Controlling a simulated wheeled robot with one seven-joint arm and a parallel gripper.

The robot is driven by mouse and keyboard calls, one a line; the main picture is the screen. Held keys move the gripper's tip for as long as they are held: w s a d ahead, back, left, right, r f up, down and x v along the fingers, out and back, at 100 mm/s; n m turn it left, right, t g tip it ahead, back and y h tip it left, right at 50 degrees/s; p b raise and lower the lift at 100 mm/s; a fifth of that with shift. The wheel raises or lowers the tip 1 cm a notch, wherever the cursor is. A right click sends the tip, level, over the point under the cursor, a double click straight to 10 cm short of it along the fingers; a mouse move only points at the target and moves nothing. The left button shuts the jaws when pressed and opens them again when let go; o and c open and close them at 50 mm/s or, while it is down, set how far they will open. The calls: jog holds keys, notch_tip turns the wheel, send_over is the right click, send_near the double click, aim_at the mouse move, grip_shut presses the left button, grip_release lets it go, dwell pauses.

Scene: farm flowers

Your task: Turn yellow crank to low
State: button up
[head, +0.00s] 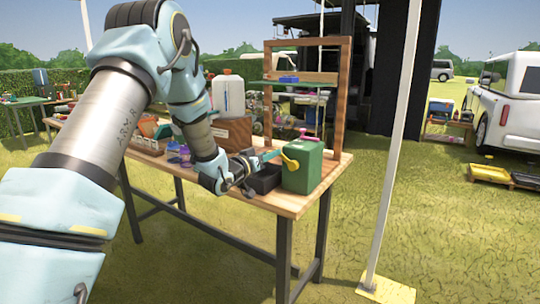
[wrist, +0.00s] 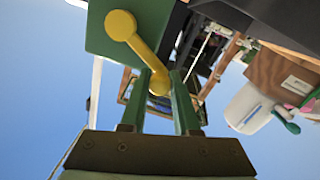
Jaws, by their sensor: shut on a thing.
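The yellow crank (head: 290,161) is on the left side of a green box (head: 308,171), which stands near the right front corner of the wooden table. In the wrist view the crank (wrist: 134,37) has a round hub against the green box (wrist: 97,35) and an arm running down to a rounded knob. My gripper (head: 272,156) reaches in from the left. In the wrist view its green fingers (wrist: 167,78) are shut on the crank's knob end. The crank's markings for its settings cannot be made out.
A black bin (head: 264,181) sits just left of the green box, under my gripper. A wooden shelf frame (head: 342,95) rises behind. A white jug on a wooden crate (head: 233,134) and small items (head: 150,135) stand further left. A white post (head: 395,140) stands right of the table.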

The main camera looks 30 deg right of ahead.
grip_shut()
jog(key=shift+f, duration=0.15)
dwell(0.9)
jog(key=f+n+b, duration=0.1)
jog(key=f+n, duration=0.1)
jog(key=n, duration=0.1)
jog(key=shift+w+a+b, duration=0.2)
jog(key=shift+w+b, duration=0.15)
jog(key=shift+w, duration=0.05)
jog(key=shift+f+n+b, duration=0.35)
jog(key=shift+f+n, duration=0.35)
jog(key=shift+n, duration=0.5)
jog(key=shift+f+n+b, duration=0.35)
jog(key=shift+f+n, duration=0.35)
jog(key=shift+n, duration=0.5)
